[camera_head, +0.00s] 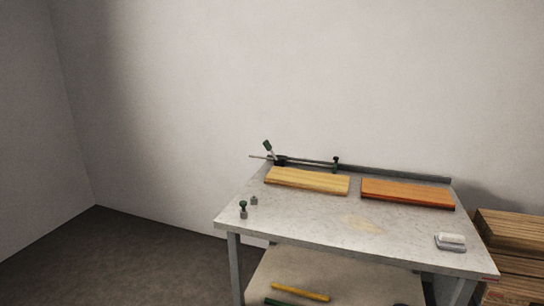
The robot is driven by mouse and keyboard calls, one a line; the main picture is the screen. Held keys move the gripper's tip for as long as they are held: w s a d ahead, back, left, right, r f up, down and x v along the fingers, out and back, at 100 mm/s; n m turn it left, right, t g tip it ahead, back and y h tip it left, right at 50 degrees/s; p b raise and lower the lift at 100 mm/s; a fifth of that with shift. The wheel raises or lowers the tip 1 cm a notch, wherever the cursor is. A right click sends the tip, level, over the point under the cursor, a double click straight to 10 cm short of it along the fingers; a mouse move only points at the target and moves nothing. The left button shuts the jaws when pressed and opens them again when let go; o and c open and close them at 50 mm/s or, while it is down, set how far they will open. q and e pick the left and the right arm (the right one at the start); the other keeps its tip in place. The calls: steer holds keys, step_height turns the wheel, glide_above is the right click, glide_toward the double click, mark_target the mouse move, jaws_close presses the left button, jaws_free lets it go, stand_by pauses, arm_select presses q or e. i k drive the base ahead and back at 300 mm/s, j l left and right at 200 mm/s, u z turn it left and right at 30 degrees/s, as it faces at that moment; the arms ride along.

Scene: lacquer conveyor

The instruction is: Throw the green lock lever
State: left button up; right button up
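A lever with a dark green grip (267,145) stands tilted up at the back left of the grey table (310,222), joined to a dark rail-like fixture (308,162) along the back edge. A thin rod sticks out to the left below the lever. A small knob with a green top (243,205) stands near the table's left front edge. Neither of my grippers is in view.
A pale yellow board (307,180) and an orange-brown board (408,193) lie towards the table's back. A white block on a grey base (451,241) sits at the right front. Stacked planks (512,238) stand to the right. The table's middle front is clear.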

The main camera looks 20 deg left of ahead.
mark_target(267, 147)
steer(key=i+j, duration=0.2)
steer(key=j, duration=0.2)
steer(key=i+j, duration=0.15)
steer(key=j, duration=0.2)
steer(key=i+j, duration=0.2)
steer(key=j, duration=0.2)
